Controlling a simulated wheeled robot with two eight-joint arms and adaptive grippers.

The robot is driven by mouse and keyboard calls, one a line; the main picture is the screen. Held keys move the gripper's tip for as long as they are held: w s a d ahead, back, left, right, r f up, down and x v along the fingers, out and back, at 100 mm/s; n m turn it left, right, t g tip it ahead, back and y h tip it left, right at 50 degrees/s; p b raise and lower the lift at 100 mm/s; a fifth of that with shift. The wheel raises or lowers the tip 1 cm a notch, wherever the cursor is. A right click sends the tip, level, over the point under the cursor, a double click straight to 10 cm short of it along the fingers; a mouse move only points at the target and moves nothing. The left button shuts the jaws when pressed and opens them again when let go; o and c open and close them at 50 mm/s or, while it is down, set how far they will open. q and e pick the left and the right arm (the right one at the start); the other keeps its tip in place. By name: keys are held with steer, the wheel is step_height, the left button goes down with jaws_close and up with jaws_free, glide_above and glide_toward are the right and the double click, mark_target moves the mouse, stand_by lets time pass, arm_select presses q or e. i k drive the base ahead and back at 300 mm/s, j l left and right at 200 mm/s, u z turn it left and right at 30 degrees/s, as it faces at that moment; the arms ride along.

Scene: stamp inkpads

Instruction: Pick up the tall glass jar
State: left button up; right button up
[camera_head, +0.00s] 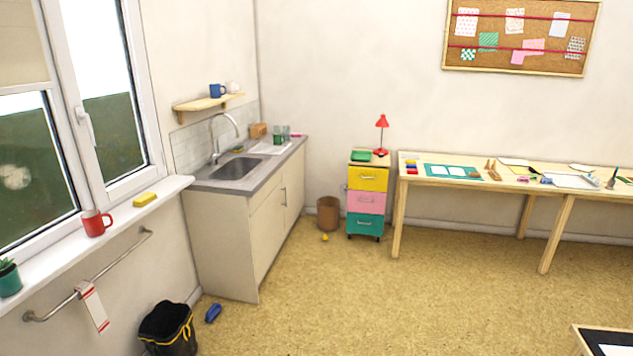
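Small greenish, glass-like containers (278,137) stand at the far end of the sink counter, near the back wall. They are too small here for me to tell which one is the tall glass jar. Another one (287,131) stands close beside on the right. Neither of my grippers is in view, and nothing is seen being held.
The counter (212,184) has a sink (237,168) and faucet at its near side. A wooden box (258,130) stands left of the containers. A drawer cart (366,200) and basket (328,213) stand right of the cabinet. A black bin (168,328) stands near front. The middle floor is clear.

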mark_target(286, 129)
steer(key=i+u, duration=0.35)
steer(key=i, duration=2.15)
steer(key=i+j, duration=0.1)
steer(key=i, duration=0.5)
steer(key=i+j+z, duration=0.1)
steer(key=i, duration=0.45)
steer(key=i+j, duration=0.2)
steer(key=i, duration=0.4)
steer(key=i+l, duration=0.15)
steer(key=l, duration=0.15)
steer(key=i+l+u, duration=0.1)
steer(key=l, duration=0.2)
steer(key=i+l+z, duration=0.15)
steer(key=i+l, duration=0.15)
steer(key=i, duration=0.2)
steer(key=i+l+z, duration=0.1)
steer(key=i+l, duration=0.15)
steer(key=i, duration=0.25)
steer(key=i+l+z, duration=0.15)
steer(key=i, duration=0.4)
steer(key=i+l+z, duration=0.1)
steer(key=i+l, duration=0.15)
steer(key=i, duration=0.3)
